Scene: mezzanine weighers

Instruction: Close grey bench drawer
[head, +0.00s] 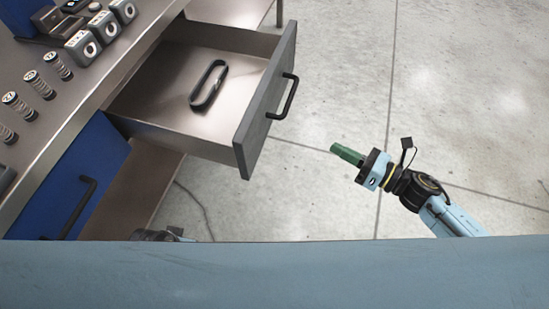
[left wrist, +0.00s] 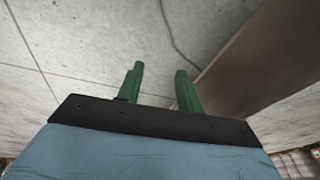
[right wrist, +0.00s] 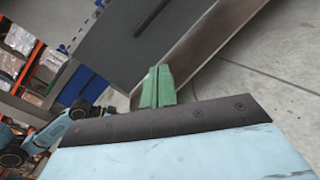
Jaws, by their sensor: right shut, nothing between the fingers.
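The grey bench drawer (head: 250,110) stands pulled out from the bench in the head view, with a black bar handle (head: 283,96) on its grey front. A dark oval loop lies inside it. My right gripper (head: 347,154) is to the right of the drawer front, apart from it, with its green fingers shut and empty. The right wrist view shows the shut fingers (right wrist: 158,85) and, beyond them, a grey panel with a dark bar, which looks like the drawer front (right wrist: 120,40). My left gripper (left wrist: 158,85) is open and empty above the floor in the left wrist view.
The bench top (head: 60,95) holds springs (head: 42,84) and several grey block-like units (head: 103,27). A blue drawer (head: 75,175) below is shut. The concrete floor right of the grey drawer is clear. A cable (head: 195,205) lies on the floor.

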